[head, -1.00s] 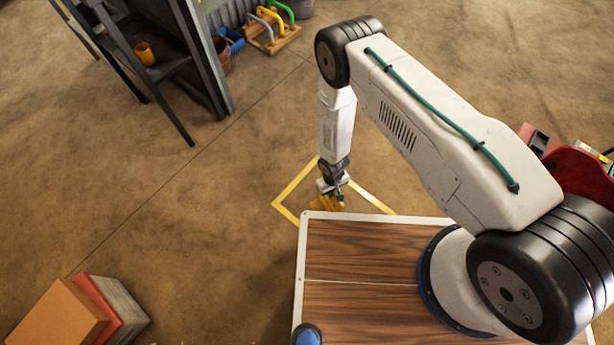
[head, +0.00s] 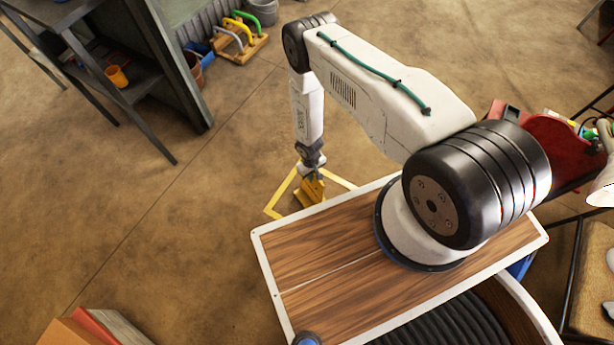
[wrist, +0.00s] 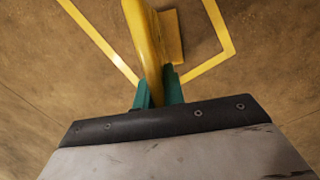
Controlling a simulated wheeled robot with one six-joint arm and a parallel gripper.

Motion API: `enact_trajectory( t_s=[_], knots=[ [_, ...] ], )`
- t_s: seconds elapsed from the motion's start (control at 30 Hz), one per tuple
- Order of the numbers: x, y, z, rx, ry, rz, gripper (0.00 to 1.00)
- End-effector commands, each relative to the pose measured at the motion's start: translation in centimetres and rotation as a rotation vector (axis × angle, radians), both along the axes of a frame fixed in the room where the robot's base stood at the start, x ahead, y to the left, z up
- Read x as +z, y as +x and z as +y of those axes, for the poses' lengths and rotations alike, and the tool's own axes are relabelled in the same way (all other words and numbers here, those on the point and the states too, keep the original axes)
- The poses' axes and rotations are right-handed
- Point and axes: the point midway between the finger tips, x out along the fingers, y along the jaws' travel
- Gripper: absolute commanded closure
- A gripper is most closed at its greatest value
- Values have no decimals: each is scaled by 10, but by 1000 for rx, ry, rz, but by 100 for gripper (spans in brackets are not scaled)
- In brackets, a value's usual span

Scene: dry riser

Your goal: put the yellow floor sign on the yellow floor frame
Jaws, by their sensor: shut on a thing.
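The yellow floor sign (head: 311,192) hangs at the end of my arm in the head view, and it also shows in the wrist view (wrist: 146,38). My gripper (wrist: 159,90) is shut on it, with a green finger on each side. The yellow floor frame (head: 278,198) is a taped outline on the brown floor. In the wrist view, its lines (wrist: 213,63) run on both sides of the sign. The sign appears over or within the outline. I cannot tell whether its foot touches the floor. My body hides part of the frame in the head view.
A dark shelf unit (head: 170,75) with an orange cup (head: 117,76) stands at the upper left. Stacked blocks (head: 85,330) lie at the lower left. The floor left of the frame is clear.

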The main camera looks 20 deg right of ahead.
Motion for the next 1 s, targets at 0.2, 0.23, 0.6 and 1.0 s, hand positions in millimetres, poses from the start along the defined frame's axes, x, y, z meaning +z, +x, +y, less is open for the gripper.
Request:
enact_trajectory(
  t_s=[0.2,0.23,0.6,1.0],
  knots=[
    [0,1,1,2,0,-1,100],
    [0,1,1,2,0,-1,100],
    [-3,0,2,4,0,0,68],
    [39,6,3,4,0,-2,68]
  ],
)
